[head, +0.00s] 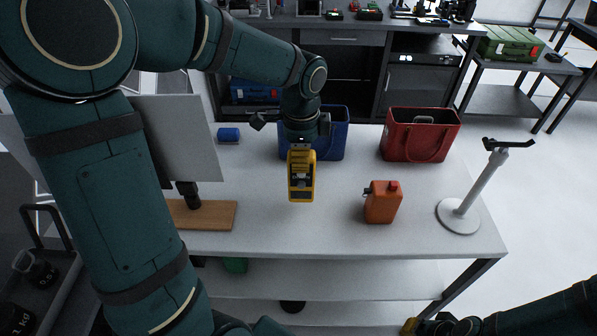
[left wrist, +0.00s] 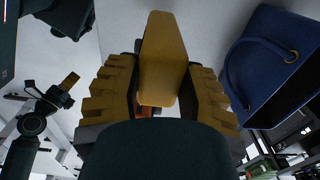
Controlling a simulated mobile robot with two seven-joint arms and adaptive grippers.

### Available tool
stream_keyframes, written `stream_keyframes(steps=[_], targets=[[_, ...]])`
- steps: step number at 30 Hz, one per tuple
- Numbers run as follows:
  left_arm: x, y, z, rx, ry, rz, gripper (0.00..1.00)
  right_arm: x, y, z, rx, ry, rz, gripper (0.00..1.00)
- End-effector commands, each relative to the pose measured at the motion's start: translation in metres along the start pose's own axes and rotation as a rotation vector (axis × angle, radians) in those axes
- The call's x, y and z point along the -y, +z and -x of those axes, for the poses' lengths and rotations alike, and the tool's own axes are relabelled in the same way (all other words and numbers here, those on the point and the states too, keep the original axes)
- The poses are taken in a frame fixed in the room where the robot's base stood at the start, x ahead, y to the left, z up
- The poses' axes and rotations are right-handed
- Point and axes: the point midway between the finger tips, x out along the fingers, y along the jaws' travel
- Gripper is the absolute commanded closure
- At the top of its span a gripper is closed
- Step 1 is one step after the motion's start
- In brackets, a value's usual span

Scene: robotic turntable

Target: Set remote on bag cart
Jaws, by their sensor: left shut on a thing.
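My left gripper (head: 301,152) is shut on a yellow and dark hand-sized device, which I take for the remote (head: 302,188). It hangs upright over the white table, in front of the blue bag (head: 329,134). In the left wrist view the remote (left wrist: 163,55) sits between the two ridged yellow fingers. A red bag (head: 417,140) stands to the right on the same table (head: 330,222). No separate cart is clear; this table with a lower shelf bears both bags. My right gripper (head: 415,326) is low at the bottom right edge, and its jaws are unclear.
An orange canister (head: 382,202) stands right of the remote. A grey stand (head: 459,213) with a round base is at the right end. A blue cylinder (head: 229,134) and a wooden-based panel (head: 205,215) are at the left. The table front centre is clear.

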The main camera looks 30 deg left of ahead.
Motion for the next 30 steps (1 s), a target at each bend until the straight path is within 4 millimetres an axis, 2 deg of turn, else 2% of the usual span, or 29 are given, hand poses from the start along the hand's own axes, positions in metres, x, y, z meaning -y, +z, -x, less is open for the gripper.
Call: stream_keyframes(steps=[6,9,22,23,24,25,30], targets=[[-0.001,0.000,-0.036,0.001,0.004,0.001,1.00,-0.004,-0.001,-0.010,-0.004,0.000,0.001,1.00],[0.000,0.000,-0.045,0.001,0.002,0.001,1.00,-0.004,-0.001,-0.012,-0.006,0.000,0.001,1.00],[0.000,0.000,-0.050,0.000,0.001,0.001,1.00,-0.005,-0.002,-0.014,-0.007,0.000,0.001,1.00],[0.000,0.000,-0.050,0.000,0.002,0.001,0.53,-0.005,-0.002,-0.014,-0.007,0.000,0.001,1.00],[0.000,0.000,-0.049,0.000,0.001,0.002,0.39,-0.005,-0.002,-0.013,-0.007,0.000,0.001,1.00],[0.000,0.000,-0.049,0.000,0.001,0.002,0.33,-0.005,-0.002,-0.013,-0.007,0.000,0.001,1.00],[0.000,0.000,-0.049,0.000,0.001,0.002,0.33,-0.005,-0.002,-0.013,-0.007,0.000,0.001,1.00]])
